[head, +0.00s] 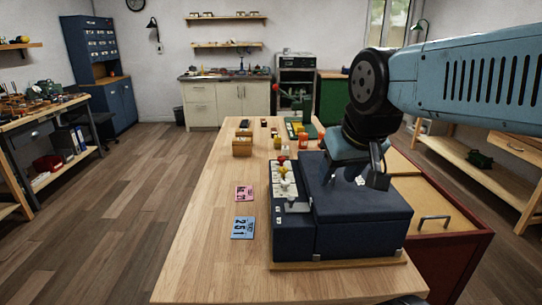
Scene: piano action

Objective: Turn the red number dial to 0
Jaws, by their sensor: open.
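The red number dial (281,159) is a small red knob at the far end of a pale panel (291,205) on a dark blue box (360,218). Its number and pointer are too small to read. A yellow knob (283,170) and a pale knob (285,186) sit nearer on the same panel. My gripper (352,172) is over the box top, to the right of the panel and apart from the dial. It is open and appears empty; its fingertips are hard to make out against the dark box.
A pink card (243,193) and a blue card (242,228) with printed characters lie left of the box. A wooden box (242,147) and orange jars (303,140) stand farther back on the wooden table (205,255). The table's left side is mostly clear.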

